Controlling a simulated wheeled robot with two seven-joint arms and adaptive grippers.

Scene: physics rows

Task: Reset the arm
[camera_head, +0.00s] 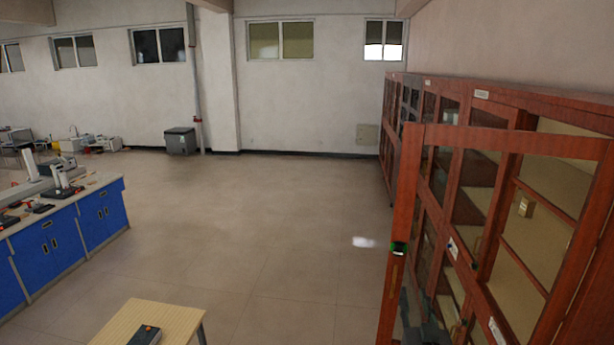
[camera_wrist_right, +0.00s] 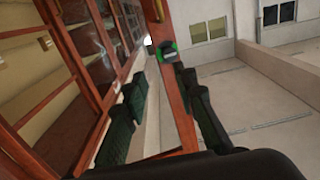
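My right gripper (camera_head: 414,312) shows dimly at the bottom of the head view, partly behind the open cabinet door's glass. In the right wrist view its two dark fingers (camera_wrist_right: 164,88) are spread apart. The red wooden edge of the cabinet door (camera_wrist_right: 178,103) lies in the view between them, nearer the right finger; I cannot tell whether they touch. The open door (camera_head: 406,205) also stands in the head view, with a green and black fitting (camera_head: 398,248) on its edge. My left gripper is in neither view.
A row of red wooden cabinets (camera_head: 456,170) with glass fronts lines the right side. A small wooden table (camera_head: 170,318) with a dark object (camera_head: 146,335) stands at bottom left. A blue lab bench (camera_head: 65,240) is at left. The middle floor is clear.

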